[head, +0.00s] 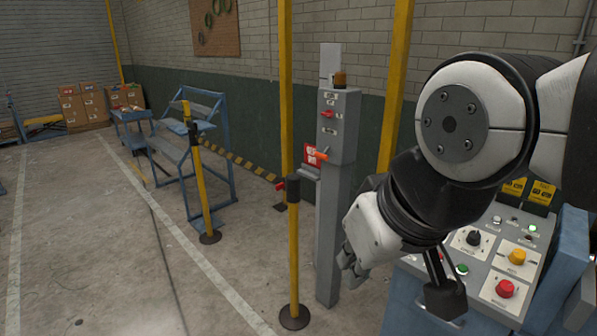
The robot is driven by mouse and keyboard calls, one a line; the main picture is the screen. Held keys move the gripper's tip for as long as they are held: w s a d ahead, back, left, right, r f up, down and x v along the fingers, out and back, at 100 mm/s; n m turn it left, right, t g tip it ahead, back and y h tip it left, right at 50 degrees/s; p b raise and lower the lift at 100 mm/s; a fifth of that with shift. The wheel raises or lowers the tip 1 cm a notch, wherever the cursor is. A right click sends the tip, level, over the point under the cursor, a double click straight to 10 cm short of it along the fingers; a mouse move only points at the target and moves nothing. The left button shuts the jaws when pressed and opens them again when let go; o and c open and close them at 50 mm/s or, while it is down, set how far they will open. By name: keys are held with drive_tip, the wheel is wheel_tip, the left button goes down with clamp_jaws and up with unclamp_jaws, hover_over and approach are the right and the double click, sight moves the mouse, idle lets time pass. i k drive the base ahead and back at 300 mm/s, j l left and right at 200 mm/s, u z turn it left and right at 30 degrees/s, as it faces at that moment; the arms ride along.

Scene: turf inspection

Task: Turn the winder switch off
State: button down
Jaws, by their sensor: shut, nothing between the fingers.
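A sloped grey control console (522,278) stands at the lower right. It carries a black rotary knob (473,238), a yellow button (517,257), a red button (505,288) and a green button (462,269). A grey post with a switch box (345,142) stands left of my arm, with a red control and an orange handle (320,156) on it. I cannot read which control is labelled winder. My gripper (352,268) is shut and empty, pointing down between post and console, apart from the console controls. My arm hides part of the console.
A blue step frame (180,160) and cardboard boxes (80,103) are farther back. The floor at left is open.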

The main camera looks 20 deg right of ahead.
sight(505, 289)
drive_tip(key=z, duration=1.8)
